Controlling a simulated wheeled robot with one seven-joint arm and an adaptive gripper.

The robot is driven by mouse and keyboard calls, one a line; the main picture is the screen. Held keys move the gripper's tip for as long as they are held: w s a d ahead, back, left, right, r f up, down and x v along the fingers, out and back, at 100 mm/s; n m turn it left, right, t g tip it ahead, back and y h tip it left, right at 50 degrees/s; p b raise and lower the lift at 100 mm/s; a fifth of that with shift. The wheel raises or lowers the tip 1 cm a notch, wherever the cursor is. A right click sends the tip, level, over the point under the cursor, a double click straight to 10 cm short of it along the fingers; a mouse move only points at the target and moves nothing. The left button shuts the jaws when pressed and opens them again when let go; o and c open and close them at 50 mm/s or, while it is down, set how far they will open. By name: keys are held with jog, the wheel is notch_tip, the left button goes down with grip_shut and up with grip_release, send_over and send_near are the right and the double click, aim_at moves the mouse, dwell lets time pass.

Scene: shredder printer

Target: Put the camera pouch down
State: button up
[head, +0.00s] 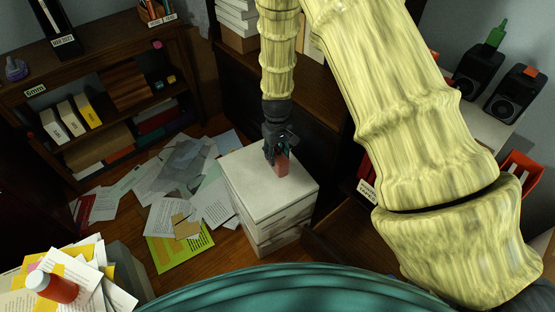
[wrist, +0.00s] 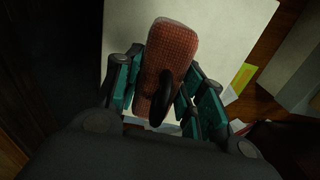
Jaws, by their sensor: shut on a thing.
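The camera pouch (wrist: 170,55) is a reddish-brown textured block with a dark loop on it, seen in the wrist view between the teal fingers of my gripper (wrist: 165,95). In the head view my gripper (head: 279,150) points down over a white-topped stack (head: 250,192), shut on the pouch (head: 282,166). The pouch's lower end is at or just above the stack's top; I cannot tell whether it touches. The stack's pale top also fills much of the wrist view behind the pouch (wrist: 225,25). The gripper hides part of the pouch.
Loose papers (head: 185,165) cover the floor left of the stack. A dark wooden shelf (head: 95,85) with books stands at the left. A paper-filled bin with a red bottle (head: 55,288) is at the lower left. Black speakers (head: 515,95) sit at the right. The stack's top around the pouch is clear.

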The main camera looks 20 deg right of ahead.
aim_at(277, 159)
jog(key=shift+f, duration=1.7)
jog(key=shift+f+b, duration=0.1)
jog(key=shift+b, duration=0.2)
jog(key=o, duration=1)
